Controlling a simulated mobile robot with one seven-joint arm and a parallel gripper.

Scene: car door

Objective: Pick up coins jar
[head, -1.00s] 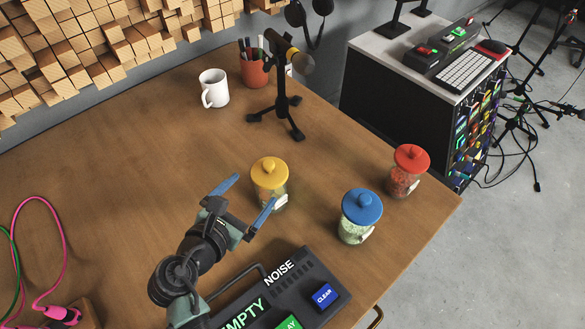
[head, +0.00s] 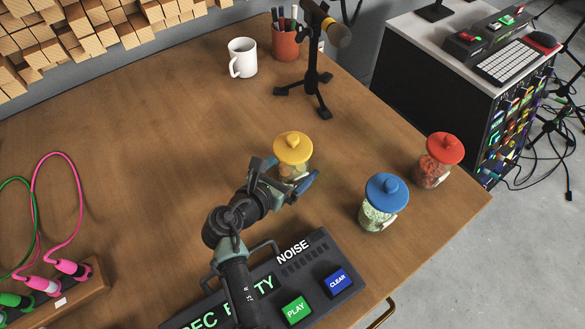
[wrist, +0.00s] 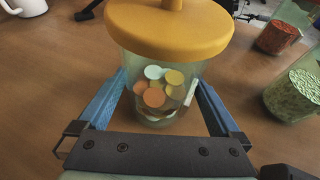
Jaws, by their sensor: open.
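The coins jar (head: 293,148) is a clear jar with a yellow knobbed lid, upright on the wooden desk. In the wrist view the coins jar (wrist: 165,88) shows pale, yellow and orange discs inside. My gripper (head: 286,177) is at the jar's near side. In the wrist view my gripper (wrist: 161,88) is open, with one blue finger on each side of the jar's glass below the lid. I cannot tell whether either finger touches the glass. The jar's lower part is partly hidden by my gripper in the head view.
A blue-lidded jar (head: 384,203) and a red-lidded jar (head: 437,160) stand to the right, near the desk edge. A dark control panel (head: 320,262) lies in front. A microphone stand (head: 313,82), a white mug (head: 242,58) and a pen cup (head: 285,42) are behind. The desk's left middle is clear.

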